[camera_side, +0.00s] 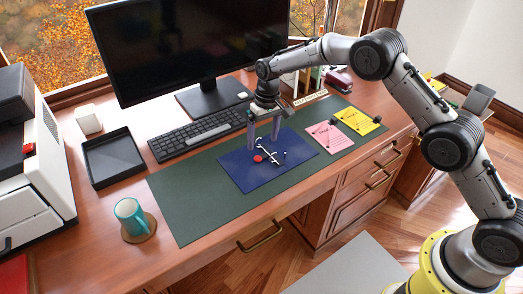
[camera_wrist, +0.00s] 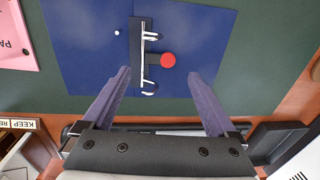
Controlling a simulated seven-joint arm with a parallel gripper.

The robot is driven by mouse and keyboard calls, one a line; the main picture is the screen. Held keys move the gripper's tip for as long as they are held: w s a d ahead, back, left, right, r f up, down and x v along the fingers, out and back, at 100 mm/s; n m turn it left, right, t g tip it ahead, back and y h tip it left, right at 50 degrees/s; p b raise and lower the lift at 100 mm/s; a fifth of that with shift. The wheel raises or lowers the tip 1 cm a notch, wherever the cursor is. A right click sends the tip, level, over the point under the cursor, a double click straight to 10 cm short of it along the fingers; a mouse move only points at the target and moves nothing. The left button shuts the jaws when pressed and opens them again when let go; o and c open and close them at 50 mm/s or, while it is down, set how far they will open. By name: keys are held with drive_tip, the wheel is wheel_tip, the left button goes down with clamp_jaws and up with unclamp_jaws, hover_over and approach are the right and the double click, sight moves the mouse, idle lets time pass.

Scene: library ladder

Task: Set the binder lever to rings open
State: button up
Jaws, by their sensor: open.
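A blue binder (camera_side: 236,169) lies open and flat on the green desk mat; it also fills much of the wrist view (camera_wrist: 85,60). Its ring mechanism (camera_side: 264,155) is a dark strip with pale metal rings, seen from above in the wrist view (camera_wrist: 136,55). The lever's round red knob (camera_wrist: 168,60) sits beside the strip, to its right in that view, and is small in the side view (camera_side: 258,158). My gripper (camera_side: 264,143) is above the binder. Its two purple-grey fingers are wide apart and empty in the wrist view (camera_wrist: 159,74), with the knob ahead between their lines. Ring contact is too small to judge.
A keyboard (camera_side: 195,129) and monitor (camera_side: 185,45) stand behind the mat. Pink (camera_side: 328,140) and yellow (camera_side: 359,121) sheets lie to the right. A black tray (camera_side: 112,157) and teal mug (camera_side: 131,214) are left. The mat (camera_side: 190,205) is clear left of the binder.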

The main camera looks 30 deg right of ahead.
sight(261, 156)
drive_tip(key=shift+a+f, duration=0.15)
drive_tip(key=shift+f, duration=1.2)
drive_tip(key=shift+a+f, duration=0.15)
drive_tip(key=shift+f, duration=1.15)
drive_tip(key=c, duration=1.4)
drive_tip(key=shift+a+f+h, duration=0.1)
drive_tip(key=shift+h, duration=0.4)
drive_tip(key=o, duration=1.4)
wheel_tip(261, 156, up, 14)
